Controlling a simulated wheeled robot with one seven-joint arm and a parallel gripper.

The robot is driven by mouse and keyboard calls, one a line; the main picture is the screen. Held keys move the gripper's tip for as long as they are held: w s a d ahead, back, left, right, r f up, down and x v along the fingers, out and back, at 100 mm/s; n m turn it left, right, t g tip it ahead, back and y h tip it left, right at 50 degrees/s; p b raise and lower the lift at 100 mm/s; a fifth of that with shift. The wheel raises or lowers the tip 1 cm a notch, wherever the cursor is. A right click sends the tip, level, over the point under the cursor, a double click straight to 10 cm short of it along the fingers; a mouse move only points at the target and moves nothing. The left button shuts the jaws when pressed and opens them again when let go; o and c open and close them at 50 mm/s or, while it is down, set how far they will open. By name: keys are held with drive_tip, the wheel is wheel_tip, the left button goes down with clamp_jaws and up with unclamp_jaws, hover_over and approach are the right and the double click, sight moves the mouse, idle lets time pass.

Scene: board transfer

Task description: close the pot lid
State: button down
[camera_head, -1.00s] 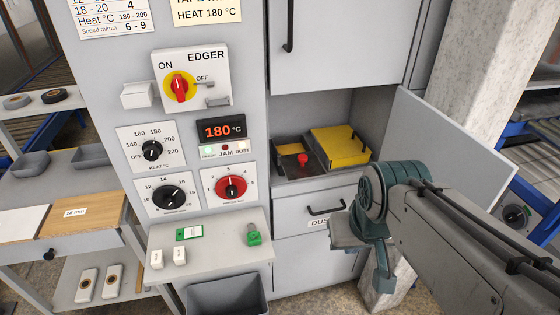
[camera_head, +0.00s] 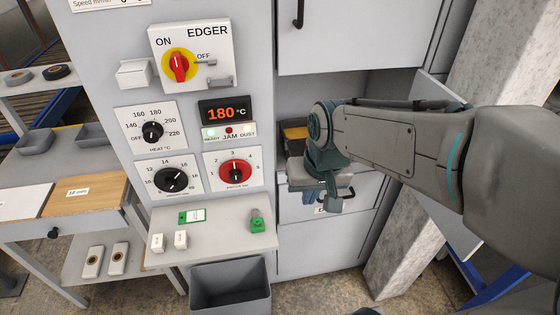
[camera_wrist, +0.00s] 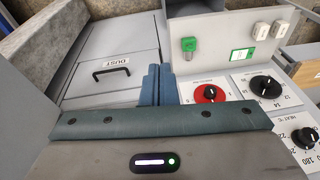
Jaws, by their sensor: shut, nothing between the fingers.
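The open compartment in the machine (camera_head: 345,88) holds the glue pot area. Only a yellow edge (camera_head: 295,133) of what stands there shows now, left of my arm. The red knob and the rest of the yellow piece are hidden behind my arm, so I cannot tell how the lid lies. My gripper (camera_head: 316,194) is in front of and below the compartment opening, by the drawer front. In the wrist view my gripper (camera_wrist: 158,70) has its two blue fingers together with nothing between them. The pot does not show clearly in the wrist view.
A drawer marked DUST (camera_wrist: 115,65) with a black handle is below the compartment. The machine's control panel (camera_head: 192,110) and a small shelf (camera_head: 215,230) stand to the left. A grey bin (camera_head: 230,287) is below the shelf. The open compartment door (camera_head: 432,90) is partly behind my arm.

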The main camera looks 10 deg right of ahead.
drive_tip(key=w+a+f+h+b, duration=0.25)
drive_tip(key=w+f, duration=0.45)
drive_tip(key=w, duration=0.4)
drive_tip(key=w+a+r+t+h, duration=0.2)
drive_tip(key=w+a+r+h, duration=0.15)
drive_tip(key=w+a, duration=0.3)
drive_tip(key=w+d+f+p, duration=0.1)
drive_tip(key=w+d+f, duration=0.3)
drive_tip(key=d+f, duration=0.4)
drive_tip(key=shift+d+m+h, duration=0.3)
drive_tip(key=shift+d+m, duration=0.1)
drive_tip(key=shift+d, duration=0.15)
drive_tip(key=shift+f, duration=0.1)
